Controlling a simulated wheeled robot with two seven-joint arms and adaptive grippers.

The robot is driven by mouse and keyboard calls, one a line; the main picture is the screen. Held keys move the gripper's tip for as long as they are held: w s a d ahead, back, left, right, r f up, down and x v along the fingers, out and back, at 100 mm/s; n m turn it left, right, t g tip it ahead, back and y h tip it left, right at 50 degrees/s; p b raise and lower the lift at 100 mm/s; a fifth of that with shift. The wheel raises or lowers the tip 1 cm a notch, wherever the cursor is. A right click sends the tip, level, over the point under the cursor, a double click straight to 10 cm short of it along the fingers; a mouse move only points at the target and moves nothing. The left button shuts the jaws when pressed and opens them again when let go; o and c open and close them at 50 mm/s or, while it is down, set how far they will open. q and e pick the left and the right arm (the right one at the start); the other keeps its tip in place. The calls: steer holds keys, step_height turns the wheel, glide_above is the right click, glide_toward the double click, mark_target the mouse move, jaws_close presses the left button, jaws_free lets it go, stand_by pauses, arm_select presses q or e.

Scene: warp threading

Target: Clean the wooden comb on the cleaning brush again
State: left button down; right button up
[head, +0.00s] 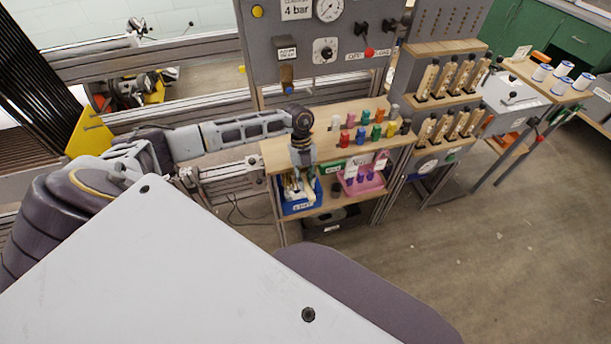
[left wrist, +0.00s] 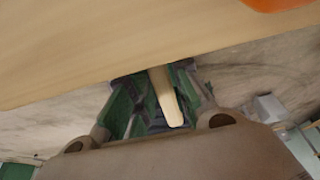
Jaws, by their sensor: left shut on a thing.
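My left gripper (head: 300,190) reaches down at the front of the wooden shelf unit, over the blue bin (head: 291,207). In the left wrist view this gripper (left wrist: 155,90) is shut on a pale wooden strip, which I take for the wooden comb (left wrist: 168,97). Its narrow rounded end points toward the wrist, and its teeth are hidden. In the head view the comb cannot be told apart from the pale items at the bin. I cannot clearly make out the cleaning brush. My right gripper is in neither view.
The upper shelf board (head: 280,150) holds several coloured spools and passes close above my gripper. A pink tray (head: 362,181) stands right of the blue bin. A rack of wooden-bodied tools (head: 447,78) stands farther right. The floor (head: 480,250) in front is clear.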

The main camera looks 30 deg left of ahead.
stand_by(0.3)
arm_select(q)
steer(key=shift+w+f+b, duration=0.1)
steer(key=shift+f+b, duration=0.75)
steer(key=shift+f, duration=0.8)
steer(key=shift+a, duration=0.1)
